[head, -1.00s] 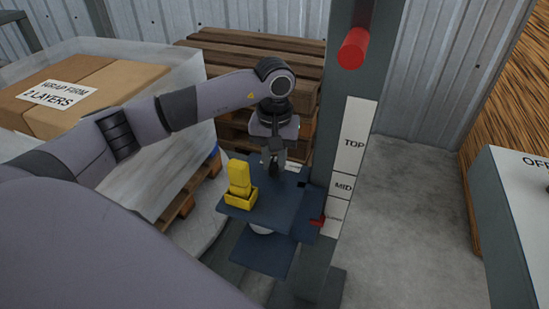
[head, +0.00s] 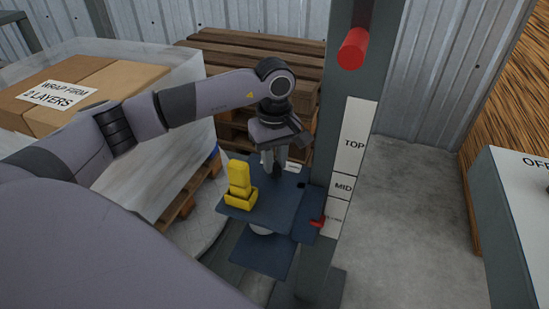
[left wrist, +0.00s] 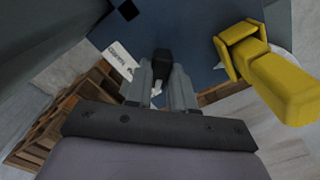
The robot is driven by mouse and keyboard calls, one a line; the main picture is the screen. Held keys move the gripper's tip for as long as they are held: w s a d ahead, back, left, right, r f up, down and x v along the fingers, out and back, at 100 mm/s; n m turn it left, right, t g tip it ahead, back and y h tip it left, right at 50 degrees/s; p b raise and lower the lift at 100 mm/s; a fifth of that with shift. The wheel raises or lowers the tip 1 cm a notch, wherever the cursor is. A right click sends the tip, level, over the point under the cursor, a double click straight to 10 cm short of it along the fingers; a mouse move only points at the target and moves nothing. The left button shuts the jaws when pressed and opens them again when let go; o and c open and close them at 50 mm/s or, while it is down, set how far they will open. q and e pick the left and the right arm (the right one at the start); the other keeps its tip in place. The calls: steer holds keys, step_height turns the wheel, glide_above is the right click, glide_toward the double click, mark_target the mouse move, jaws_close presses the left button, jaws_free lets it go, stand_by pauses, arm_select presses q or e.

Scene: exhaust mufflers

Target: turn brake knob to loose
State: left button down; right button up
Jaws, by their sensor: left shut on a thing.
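The brake knob (left wrist: 163,60) is a small black piece on the blue carriage plate (left wrist: 195,35). In the left wrist view it sits between the fingertips of my left gripper (left wrist: 161,80), which is shut on it. In the head view my left gripper (head: 273,163) points down at the far edge of the carriage plate (head: 268,213), and its fingers hide the knob. A white label (left wrist: 122,58) lies beside the knob; its text is too small to read. My right gripper is not in view.
A yellow block in a yellow holder (head: 239,186) stands on the carriage, left of my gripper. The grey mast (head: 338,130) with TOP and MID labels and a red cylinder (head: 353,48) rises to the right. Wooden pallets (head: 250,52) and a wrapped load (head: 95,85) stand behind and left.

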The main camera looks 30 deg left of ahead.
mark_target(275, 163)
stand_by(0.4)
arm_select(q)
steer(key=c, duration=1)
jaws_free()
steer(key=shift+o, duration=0.2)
steer(key=shift+r, duration=0.1)
step_height(275, 163, up, 7)
steer(key=shift+p, duration=0.3)
